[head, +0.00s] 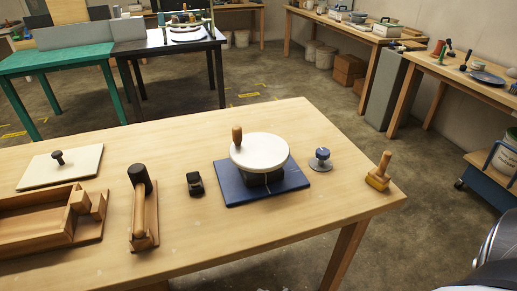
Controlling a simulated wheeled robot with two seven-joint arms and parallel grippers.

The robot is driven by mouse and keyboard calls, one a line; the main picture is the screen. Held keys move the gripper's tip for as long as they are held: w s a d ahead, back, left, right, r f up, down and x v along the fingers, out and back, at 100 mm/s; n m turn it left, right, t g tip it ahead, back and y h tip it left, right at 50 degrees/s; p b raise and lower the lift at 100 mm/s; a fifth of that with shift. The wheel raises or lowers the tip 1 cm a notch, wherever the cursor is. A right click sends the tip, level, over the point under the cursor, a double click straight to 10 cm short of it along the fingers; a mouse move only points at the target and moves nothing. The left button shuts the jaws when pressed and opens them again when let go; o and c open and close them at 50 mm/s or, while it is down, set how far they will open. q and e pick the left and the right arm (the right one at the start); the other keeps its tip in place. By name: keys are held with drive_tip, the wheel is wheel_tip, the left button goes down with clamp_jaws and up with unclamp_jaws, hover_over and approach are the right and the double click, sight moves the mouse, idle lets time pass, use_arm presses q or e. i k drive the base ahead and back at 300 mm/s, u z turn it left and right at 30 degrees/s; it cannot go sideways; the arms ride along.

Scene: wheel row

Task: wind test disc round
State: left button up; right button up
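A white round disc (262,152) lies level on a dark round base (262,179) near the right part of the wooden table. An upright wooden handle (237,135) stands at the disc's left rim. The base sits on a blue square board (235,195), which has a pale line running to its front edge. Neither of my grippers shows in the head view, and nothing touches the disc or its handle.
The wooden table (310,235) also bears a small black item (195,184), a grey-topped knob (321,158), a wooden-handled block (379,172), a black-headed mallet (139,205), a wooden tray (40,238) and a white board with a knob (75,171). Clear tabletop lies before the blue board.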

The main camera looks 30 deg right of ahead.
sight(255, 152)
drive_tip(key=u, duration=1.55)
drive_tip(key=k, duration=0.85)
drive_tip(key=z, duration=1.65)
drive_tip(key=i, duration=0.45)
drive_tip(key=u, duration=0.2)
